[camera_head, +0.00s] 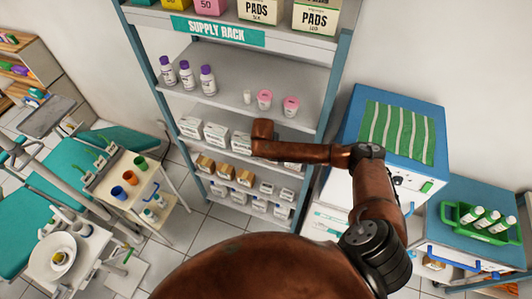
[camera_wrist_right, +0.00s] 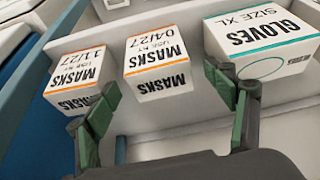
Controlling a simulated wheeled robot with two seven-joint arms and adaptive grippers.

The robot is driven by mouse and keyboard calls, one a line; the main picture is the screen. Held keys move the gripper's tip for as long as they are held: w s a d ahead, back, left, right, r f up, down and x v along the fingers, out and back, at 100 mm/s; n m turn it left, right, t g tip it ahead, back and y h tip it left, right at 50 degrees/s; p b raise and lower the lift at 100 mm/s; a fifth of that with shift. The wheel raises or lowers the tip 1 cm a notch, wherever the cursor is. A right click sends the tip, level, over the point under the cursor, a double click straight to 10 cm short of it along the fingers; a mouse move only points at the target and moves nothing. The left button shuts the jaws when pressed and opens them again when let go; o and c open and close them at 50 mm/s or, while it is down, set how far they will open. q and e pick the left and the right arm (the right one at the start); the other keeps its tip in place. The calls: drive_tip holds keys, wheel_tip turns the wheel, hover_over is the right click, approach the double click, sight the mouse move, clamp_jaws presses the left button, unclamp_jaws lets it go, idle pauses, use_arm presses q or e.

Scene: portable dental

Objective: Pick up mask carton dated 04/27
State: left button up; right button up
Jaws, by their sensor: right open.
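The mask carton marked 04/27 (camera_wrist_right: 158,62) is a white box with an orange stripe, in the middle of the right wrist view. A similar mask carton marked 11/27 (camera_wrist_right: 76,78) stands to its left, and a gloves carton, size XL (camera_wrist_right: 262,42), to its right. My right gripper (camera_wrist_right: 170,88) is open and empty, its dark green fingers spread on the near side of the 04/27 carton, apparently apart from it. In the head view my right arm reaches to the rack and hides the gripper. My left gripper is not in view.
The supply rack (camera_head: 240,75) holds white cartons (camera_head: 216,133) on a middle shelf, with bottles (camera_head: 187,75) and pink cups (camera_head: 265,98) on the shelf above. A blue-topped cabinet (camera_head: 354,115) stands right of the rack. A cart with cups (camera_head: 130,177) stands at left.

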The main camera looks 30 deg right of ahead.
drive_tip(key=shift+w+d+f, duration=0.15)
drive_tip(key=shift+d+f, duration=0.15)
drive_tip(key=shift+d, duration=0.15)
drive_tip(key=x, duration=0.3)
drive_tip(key=shift+w+d+f, duration=0.15)
drive_tip(key=shift+w+f, duration=0.05)
drive_tip(key=shift+f, duration=0.05)
drive_tip(key=x, duration=0.3)
drive_tip(key=shift+f, duration=0.1)
drive_tip(key=shift+w+f, duration=0.15)
drive_tip(key=shift+f, duration=0.05)
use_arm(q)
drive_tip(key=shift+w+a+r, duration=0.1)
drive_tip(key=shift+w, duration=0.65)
use_arm(e)
drive_tip(key=c, duration=1.3)
drive_tip(key=shift+r, duration=0.1)
